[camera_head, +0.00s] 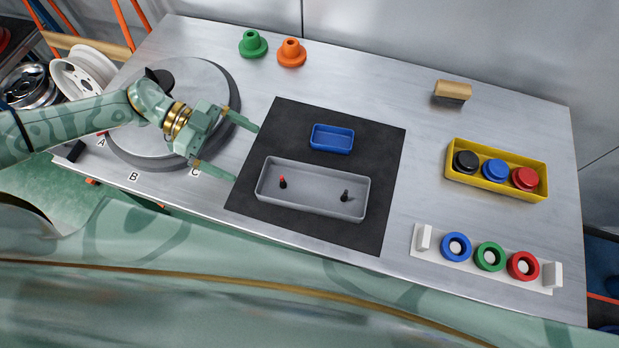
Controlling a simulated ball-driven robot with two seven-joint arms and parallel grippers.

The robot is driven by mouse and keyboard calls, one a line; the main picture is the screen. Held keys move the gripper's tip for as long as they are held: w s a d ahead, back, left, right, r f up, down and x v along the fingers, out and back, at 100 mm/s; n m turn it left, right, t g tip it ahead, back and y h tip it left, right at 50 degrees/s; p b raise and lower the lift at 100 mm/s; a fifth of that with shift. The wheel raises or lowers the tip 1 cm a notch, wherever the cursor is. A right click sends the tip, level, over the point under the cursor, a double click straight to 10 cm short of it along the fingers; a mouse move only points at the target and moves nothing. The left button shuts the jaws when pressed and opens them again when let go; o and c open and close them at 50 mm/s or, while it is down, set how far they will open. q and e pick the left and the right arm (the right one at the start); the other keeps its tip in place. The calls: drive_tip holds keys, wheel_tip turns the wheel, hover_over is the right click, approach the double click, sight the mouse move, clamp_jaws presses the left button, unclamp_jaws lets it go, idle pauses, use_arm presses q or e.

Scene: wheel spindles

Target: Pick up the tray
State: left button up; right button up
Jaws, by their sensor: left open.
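A grey tray (310,206) lies on a black mat (379,147) in the middle of the table. A small red-topped peg (283,182) and a small dark peg (345,196) stand in it. A smaller blue tray (332,138) sits behind it on the same mat. My left gripper (247,153) is open and empty, its two fingers pointing right, at the left edge of the mat. It is left of the grey tray and apart from it in the picture. My right gripper is not in view.
A turntable (152,135) stands at the left under my arm. Green (253,44) and orange (291,53) spindles stand at the back. A yellow box (520,186) with round parts and a white rack (463,263) with rings are at the right, near a wooden block (453,91).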

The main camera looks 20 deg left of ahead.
use_arm(q)
drive_tip(key=d, duration=0.2)
approach(304, 190)
drive_tip(key=d+r, duration=0.1)
drive_tip(key=d, duration=0.1)
drive_tip(key=d+r, duration=0.1)
drive_tip(key=d, duration=0.1)
drive_tip(key=shift+s+r, duration=0.15)
drive_tip(key=shift+r, duration=0.15)
drive_tip(key=shift+d+f, duration=0.15)
drive_tip(key=shift+d, duration=0.1)
drive_tip(key=b+x, duration=0.1)
drive_tip(key=x, duration=0.3)
drive_tip(key=shift+d+f, duration=0.25)
drive_tip(key=shift+f, duration=0.1)
drive_tip(key=shift+d, duration=0.2)
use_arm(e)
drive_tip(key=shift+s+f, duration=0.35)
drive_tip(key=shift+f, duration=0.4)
use_arm(q)
drive_tip(key=c, duration=0.7)
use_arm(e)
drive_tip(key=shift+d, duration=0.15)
